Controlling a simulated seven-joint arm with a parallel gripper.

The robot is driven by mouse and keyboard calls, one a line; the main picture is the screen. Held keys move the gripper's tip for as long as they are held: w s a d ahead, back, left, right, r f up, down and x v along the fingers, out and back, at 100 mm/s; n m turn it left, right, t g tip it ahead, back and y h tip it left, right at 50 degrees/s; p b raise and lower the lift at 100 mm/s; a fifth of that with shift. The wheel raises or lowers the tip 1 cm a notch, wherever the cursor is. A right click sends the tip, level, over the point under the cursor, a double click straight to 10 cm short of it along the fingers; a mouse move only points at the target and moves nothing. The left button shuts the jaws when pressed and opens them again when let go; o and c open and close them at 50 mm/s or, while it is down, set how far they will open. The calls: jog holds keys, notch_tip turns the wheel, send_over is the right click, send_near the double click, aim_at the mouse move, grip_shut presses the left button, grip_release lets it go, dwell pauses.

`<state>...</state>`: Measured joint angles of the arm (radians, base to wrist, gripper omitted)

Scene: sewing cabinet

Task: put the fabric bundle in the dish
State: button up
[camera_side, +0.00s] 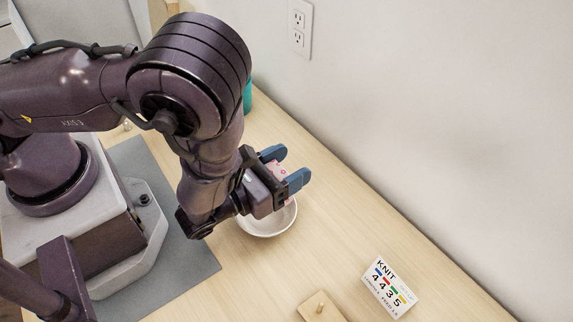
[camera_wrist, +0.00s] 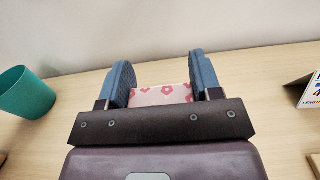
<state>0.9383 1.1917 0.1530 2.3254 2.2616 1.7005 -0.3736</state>
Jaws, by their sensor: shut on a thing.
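In the side view a small part of the bundle (camera_side: 281,170) shows between the fingertips. My gripper (camera_side: 285,168) is shut on it and holds it above or near the far side of the dish. The dish (camera_side: 268,222) is a shallow white bowl on the wooden table, partly hidden behind my gripper and wrist. I cannot tell the height of the bundle over the dish. The wrist view does not show the dish.
A teal cup (camera_wrist: 26,93) stands at the left in the wrist view, mostly hidden by my arm in the side view. A KNIT card (camera_side: 390,287) and a wooden block with a peg (camera_side: 321,307) are at the front right. A wall runs along the back.

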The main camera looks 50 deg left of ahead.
jog(key=shift+f, duration=0.15)
jog(key=shift+f, duration=0.5)
jog(key=o, duration=0.9)
